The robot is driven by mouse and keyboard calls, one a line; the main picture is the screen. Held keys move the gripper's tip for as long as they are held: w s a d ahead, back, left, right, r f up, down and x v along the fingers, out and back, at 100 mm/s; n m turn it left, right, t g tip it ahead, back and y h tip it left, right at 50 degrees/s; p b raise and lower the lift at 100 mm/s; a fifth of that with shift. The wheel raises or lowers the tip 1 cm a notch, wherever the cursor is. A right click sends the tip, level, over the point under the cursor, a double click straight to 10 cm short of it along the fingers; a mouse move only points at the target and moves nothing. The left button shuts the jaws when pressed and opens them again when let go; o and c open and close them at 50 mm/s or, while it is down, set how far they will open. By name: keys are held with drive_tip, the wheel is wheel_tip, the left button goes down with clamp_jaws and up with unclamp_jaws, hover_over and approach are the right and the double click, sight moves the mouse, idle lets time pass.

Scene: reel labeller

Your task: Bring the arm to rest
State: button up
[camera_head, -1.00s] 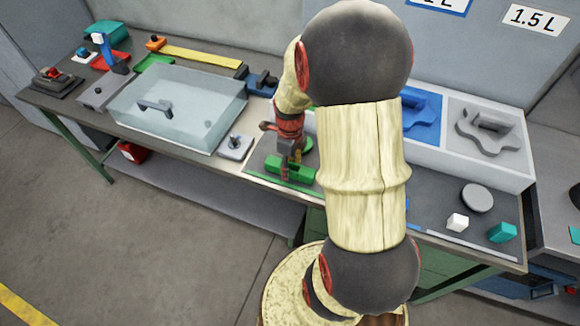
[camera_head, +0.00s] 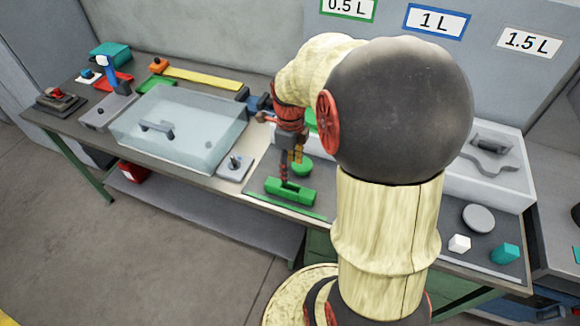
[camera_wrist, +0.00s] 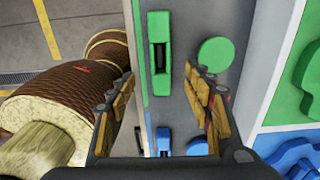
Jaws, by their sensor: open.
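My gripper (camera_head: 291,163) is above the workbench (camera_head: 255,178), over the green block (camera_head: 290,191) with a slot in its top. In the wrist view my gripper (camera_wrist: 160,92) shows its two fingers spread apart with nothing between them. The green block (camera_wrist: 159,53) lies beyond the fingertips, and a round green disc (camera_wrist: 216,52) lies to its right. My arm's large dark joint and pale links hide part of the bench at the right.
A clear-lidded box (camera_head: 180,130) with a handle stands left of my gripper. A grey switch box (camera_head: 235,166) is beside it. A white cube (camera_head: 459,243), a teal block (camera_head: 505,253) and a grey disc (camera_head: 478,218) lie at right. The floor in front is open.

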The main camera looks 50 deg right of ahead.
idle(0.4)
drive_tip(key=s+a+r+n+t, duration=0.2)
drive_tip(key=a+r+n, duration=0.5)
drive_tip(key=a+n, duration=0.4)
drive_tip(key=s+a+r+n+t, duration=0.3)
drive_tip(key=s+a+r+n, duration=0.2)
drive_tip(key=n, duration=1.5)
drive_tip(key=a+r, duration=0.3)
drive_tip(key=a, duration=0.3)
drive_tip(key=shift+s+a+t, duration=0.25)
drive_tip(key=shift+a+t, duration=0.05)
drive_tip(key=shift+a, duration=0.05)
